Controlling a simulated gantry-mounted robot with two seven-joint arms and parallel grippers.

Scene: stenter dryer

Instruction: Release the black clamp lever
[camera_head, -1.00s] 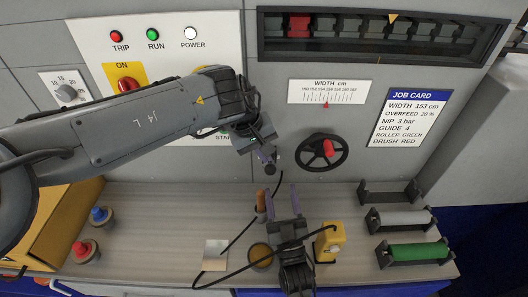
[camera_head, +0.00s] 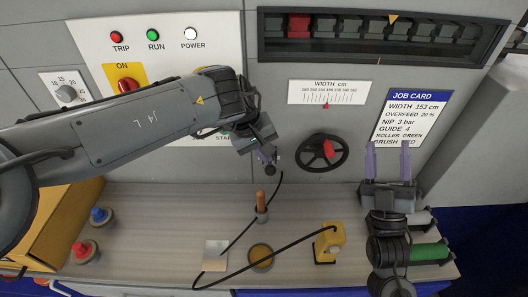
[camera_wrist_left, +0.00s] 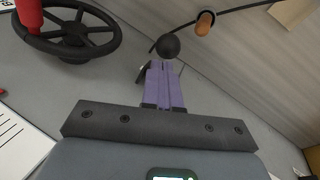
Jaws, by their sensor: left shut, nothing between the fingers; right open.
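The black clamp lever shows as a round black knob (camera_wrist_left: 168,46) in the left wrist view, just beyond my left fingertips. Its stem is mostly hidden behind the fingers. In the head view the lever is small and dark by the left fingertips, low on the machine front, left of the handwheel (camera_head: 322,153). My left gripper (camera_head: 269,157) is shut with nothing between its purple fingers (camera_wrist_left: 163,80). Its tips are at or close to the knob; I cannot tell whether they touch. My right gripper (camera_head: 388,147) is open and empty, fingers upward, in front of the job card's lower edge.
The counter holds a brown-handled tool (camera_head: 261,205), a round tan-topped piece (camera_head: 261,255), and a yellow device (camera_head: 328,243) with a black cable. A green roller (camera_head: 415,252) lies at right, partly behind my right arm. Red (camera_head: 80,250) and blue (camera_head: 99,215) knobs stand at left.

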